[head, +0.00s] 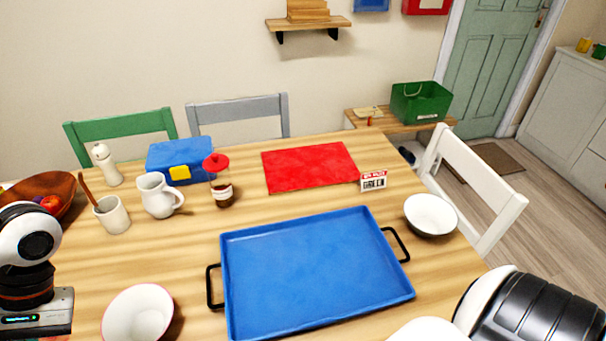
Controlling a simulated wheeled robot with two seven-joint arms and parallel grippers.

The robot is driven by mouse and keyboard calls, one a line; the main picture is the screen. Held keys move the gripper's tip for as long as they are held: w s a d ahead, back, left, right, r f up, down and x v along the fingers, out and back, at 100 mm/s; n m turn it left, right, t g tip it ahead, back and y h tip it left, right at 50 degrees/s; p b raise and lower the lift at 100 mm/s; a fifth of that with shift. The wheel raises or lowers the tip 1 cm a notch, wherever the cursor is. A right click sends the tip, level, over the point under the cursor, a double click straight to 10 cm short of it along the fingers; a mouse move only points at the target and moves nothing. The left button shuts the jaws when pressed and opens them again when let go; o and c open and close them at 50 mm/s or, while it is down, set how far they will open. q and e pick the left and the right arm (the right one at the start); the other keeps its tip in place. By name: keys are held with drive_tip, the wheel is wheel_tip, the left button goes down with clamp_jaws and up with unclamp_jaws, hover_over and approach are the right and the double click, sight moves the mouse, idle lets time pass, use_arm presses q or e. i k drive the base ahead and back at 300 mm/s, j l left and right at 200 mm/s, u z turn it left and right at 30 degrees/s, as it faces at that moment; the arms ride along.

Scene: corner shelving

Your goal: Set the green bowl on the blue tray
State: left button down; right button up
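The blue tray (315,270) lies on the table in the middle of the head view, flat and empty, with black handles at both ends. No bowl looks clearly green. One bowl (137,313), white inside with a thin pinkish rim, stands left of the tray at the lower edge. Another white bowl (431,215) with a dark rim stands right of the tray. Their outer sides are mostly hidden. My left gripper's body (37,314) shows at the lower left, left of the pink-rimmed bowl; its fingertips are not visible. My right arm enters at the lower right; its gripper is out of view.
A small sign reading GREEN (373,181) stands by a red mat (309,167) behind the tray. A white mug (158,195), a utensil cup (112,215), a red-lidded jar (220,182), a blue box (181,160) and a wooden fruit bowl (43,190) occupy the back left.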

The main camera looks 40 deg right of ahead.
sight(311, 268)
drive_tip(key=k+l+z, duration=0.1)
drive_tip(key=k+z, duration=0.15)
drive_tip(key=z, duration=0.2)
drive_tip(key=k+l+z, duration=0.15)
drive_tip(key=z, duration=0.3)
drive_tip(key=k+z, duration=0.1)
drive_tip(key=z, duration=0.8)
